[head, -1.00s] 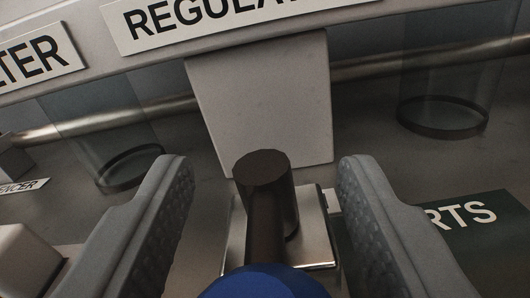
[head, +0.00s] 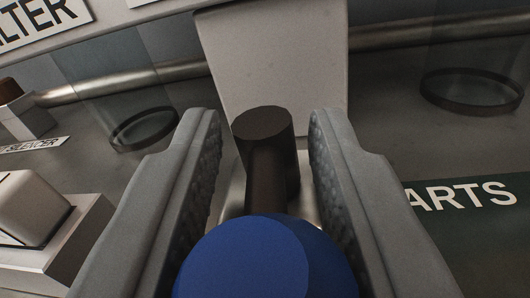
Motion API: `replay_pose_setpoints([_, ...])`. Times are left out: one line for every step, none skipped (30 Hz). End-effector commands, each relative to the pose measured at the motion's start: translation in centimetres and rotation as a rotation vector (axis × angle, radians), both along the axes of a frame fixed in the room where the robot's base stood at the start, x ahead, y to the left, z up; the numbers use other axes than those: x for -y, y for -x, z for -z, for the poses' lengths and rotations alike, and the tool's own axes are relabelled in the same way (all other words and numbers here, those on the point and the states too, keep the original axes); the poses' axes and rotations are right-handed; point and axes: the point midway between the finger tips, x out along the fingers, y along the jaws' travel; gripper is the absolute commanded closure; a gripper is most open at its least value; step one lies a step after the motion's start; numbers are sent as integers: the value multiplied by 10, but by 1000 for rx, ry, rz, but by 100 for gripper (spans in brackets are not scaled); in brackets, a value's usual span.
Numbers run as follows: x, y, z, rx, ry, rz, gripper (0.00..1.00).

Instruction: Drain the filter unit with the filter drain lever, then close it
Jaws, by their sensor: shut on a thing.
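A lever with a blue round knob (head: 255,255) and a dark stem (head: 266,180) points toward the camera. The stem joins a dark upright cylinder (head: 263,125) on a metal base. My gripper (head: 264,120) has one finger on each side of the lever and is shut on it near the knob; the knob hides part of the contact. A FILTER label (head: 40,20), cut off by the edge, is at upper left. Below it hangs a clear bowl with a dark ring (head: 145,129), which I take for the filter unit. No fluid is visible.
A grey block (head: 275,70) stands right behind the lever. A second clear bowl (head: 472,90) is at right, near a dark green sign reading ARTS (head: 460,200). A pale switch-like block (head: 35,210) is at left, below a SILENCER label (head: 35,146). A pipe runs behind.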

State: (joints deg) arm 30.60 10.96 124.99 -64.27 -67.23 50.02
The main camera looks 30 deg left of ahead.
Motion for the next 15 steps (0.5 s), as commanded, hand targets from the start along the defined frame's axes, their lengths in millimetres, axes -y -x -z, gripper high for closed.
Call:
replay_pose_setpoints([3,-1,0,-1,0,-26,94])
replay_pose_setpoints([3,-1,0,-1,0,-48,94])
replay_pose_setpoints([3,-1,1,-1,0,-78,94])
replay_pose_setpoints([4,-2,1,-1,-1,-102,94])
replay_pose_setpoints([4,-2,1,0,0,-127,94])
replay_pose_setpoints([5,-3,1,0,0,-162,94])
replay_pose_setpoints([6,-3,1,-1,0,-191,94])
replay_pose_setpoints([6,-3,1,0,0,-219,94])
replay_pose_setpoints([7,-4,1,-1,0,-257,94])
replay_pose_setpoints([7,-4,1,-1,1,-286,94])
replay_pose_setpoints([7,-5,1,-1,-1,-314,94])
replay_pose_setpoints([8,-5,1,0,0,-353,94])
replay_pose_setpoints([8,-6,1,-1,-1,-382,94])
replay_pose_setpoints([8,-6,1,-1,0,-411,94])
replay_pose_setpoints([8,-7,1,-2,0,-449,94])
